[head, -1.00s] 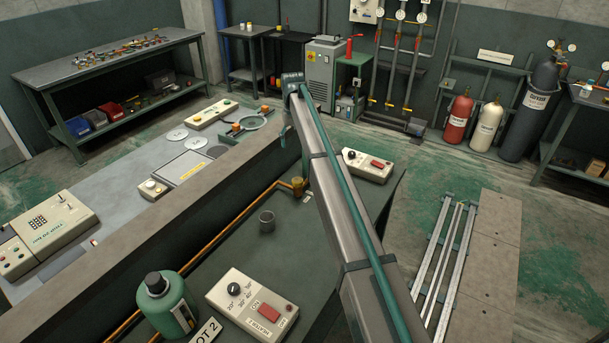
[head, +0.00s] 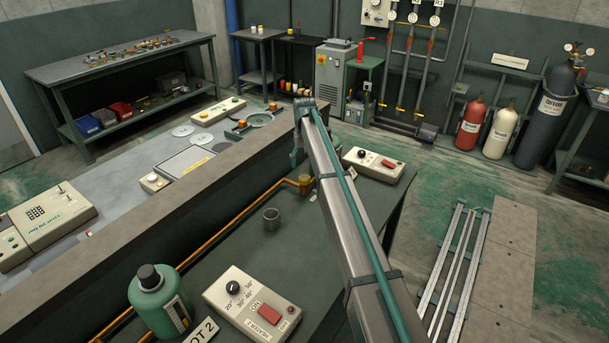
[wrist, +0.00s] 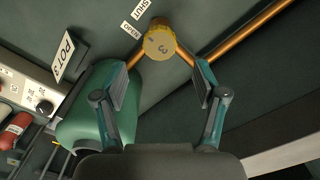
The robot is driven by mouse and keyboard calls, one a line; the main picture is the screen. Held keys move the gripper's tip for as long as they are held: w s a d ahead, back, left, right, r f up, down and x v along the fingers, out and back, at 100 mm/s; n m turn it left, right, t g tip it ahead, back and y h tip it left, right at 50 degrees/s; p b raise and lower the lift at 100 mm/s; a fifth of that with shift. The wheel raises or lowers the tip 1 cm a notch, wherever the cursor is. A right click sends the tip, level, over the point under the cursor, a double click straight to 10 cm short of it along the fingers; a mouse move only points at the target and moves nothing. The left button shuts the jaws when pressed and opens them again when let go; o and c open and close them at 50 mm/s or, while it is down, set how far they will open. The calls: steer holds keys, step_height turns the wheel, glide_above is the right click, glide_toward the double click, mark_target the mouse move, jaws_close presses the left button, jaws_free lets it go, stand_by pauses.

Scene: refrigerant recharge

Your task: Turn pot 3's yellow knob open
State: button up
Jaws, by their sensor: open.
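The yellow knob (wrist: 160,42), marked 3, shows in the wrist view at the end of a copper pipe (wrist: 235,38). Labels reading OPEN (wrist: 130,30) and SHUT (wrist: 141,9) lie beside it. My gripper (wrist: 160,68) is open, its two teal fingers spread on the left and right below the knob. The knob sits centred between the fingertips or just beyond them; I cannot tell whether they touch it. A green pot (wrist: 92,120) stands behind the left finger, near a label reading POT (wrist: 66,54).
In the head view a green bottle (head: 160,305) and a heater box (head: 250,305) stand in front, by the POT 2 label. A small grey cup (head: 271,219) and another box (head: 373,164) stand farther back. A raised grey ledge (head: 150,205) runs along the bench.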

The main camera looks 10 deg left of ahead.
mark_target(304, 177)
step_height(304, 177, down, 7)
steer(key=shift+r+p, duration=0.2)
steer(key=shift+p, duration=0.65)
steer(key=shift+c, duration=0.3)
steer(key=c, duration=1.1)
